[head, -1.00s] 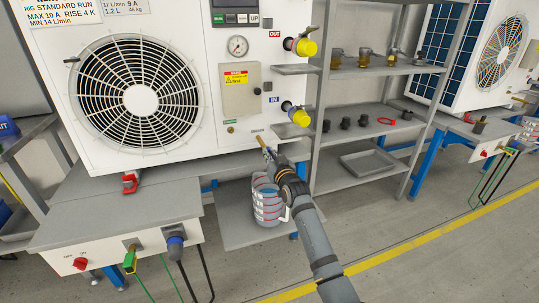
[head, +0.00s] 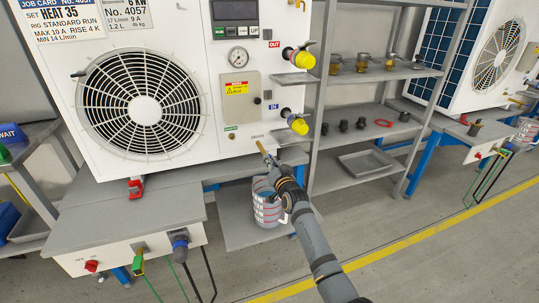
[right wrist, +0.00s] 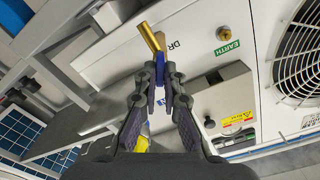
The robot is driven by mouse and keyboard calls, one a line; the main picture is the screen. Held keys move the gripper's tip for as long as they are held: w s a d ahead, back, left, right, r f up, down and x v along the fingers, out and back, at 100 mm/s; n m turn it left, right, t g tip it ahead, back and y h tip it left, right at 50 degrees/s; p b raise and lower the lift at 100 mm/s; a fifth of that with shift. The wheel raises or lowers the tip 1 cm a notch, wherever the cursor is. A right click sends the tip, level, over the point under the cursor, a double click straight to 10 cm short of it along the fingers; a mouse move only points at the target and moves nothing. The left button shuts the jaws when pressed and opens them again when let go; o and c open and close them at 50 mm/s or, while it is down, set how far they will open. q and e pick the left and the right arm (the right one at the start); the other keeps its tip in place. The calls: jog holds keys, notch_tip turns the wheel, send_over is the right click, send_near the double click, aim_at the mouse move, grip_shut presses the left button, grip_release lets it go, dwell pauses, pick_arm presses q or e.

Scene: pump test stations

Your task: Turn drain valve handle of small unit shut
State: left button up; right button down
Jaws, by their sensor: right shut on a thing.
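The small unit is the white box (head: 205,70) with a round fan grille, at the left in the head view. Its brass drain valve (head: 262,149) sticks out of the lower front, beside the word DRAIN; it also shows in the right wrist view (right wrist: 149,37). The blue valve handle (right wrist: 160,92) sits between my right fingers, which hide part of it. My right gripper (head: 272,165) is shut on this handle; its fingers also show in the right wrist view (right wrist: 166,75). My left gripper is in neither view.
A clear jug with red bands (head: 268,212) stands below the valve on a low grey shelf (head: 232,228). Two yellow-capped ports (head: 297,124) jut from the unit above my gripper. A shelf rack (head: 345,175) with fittings stands to the right. The floor in front is open.

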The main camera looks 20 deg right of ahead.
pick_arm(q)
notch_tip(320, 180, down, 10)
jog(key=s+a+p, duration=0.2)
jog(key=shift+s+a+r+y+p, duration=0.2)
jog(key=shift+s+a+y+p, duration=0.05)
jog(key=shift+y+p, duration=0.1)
pick_arm(e)
jog(key=shift+d+f+m, duration=0.1)
jog(key=shift+f+m, duration=0.05)
jog(key=shift+m, duration=2.75)
jog(key=shift+d+f+m, duration=0.1)
jog(key=shift+m, duration=3.1)
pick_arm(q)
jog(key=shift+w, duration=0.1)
pick_arm(e)
jog(key=c, duration=1.5)
grip_release()
